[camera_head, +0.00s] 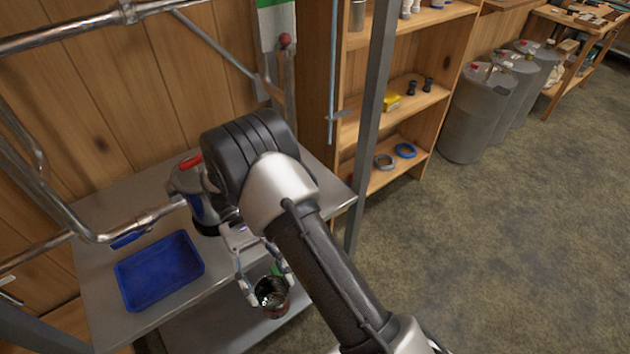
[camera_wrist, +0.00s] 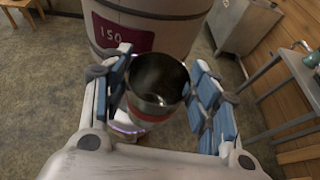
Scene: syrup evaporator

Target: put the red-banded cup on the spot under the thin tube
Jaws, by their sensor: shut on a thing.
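My gripper (camera_head: 268,288) is shut on a metal cup (camera_head: 272,301) with a dark open mouth, above the front edge of the grey table. In the wrist view the cup (camera_wrist: 157,82) sits upright or nearly so between the blue-padded fingers (camera_wrist: 160,92).
A blue tray (camera_head: 166,289) lies on the grey table (camera_head: 100,322). A grey post (camera_head: 371,120) rises right of my arm. Wooden shelves (camera_head: 437,100) and grey drums (camera_head: 478,115) stand beyond. Open floor lies at right.

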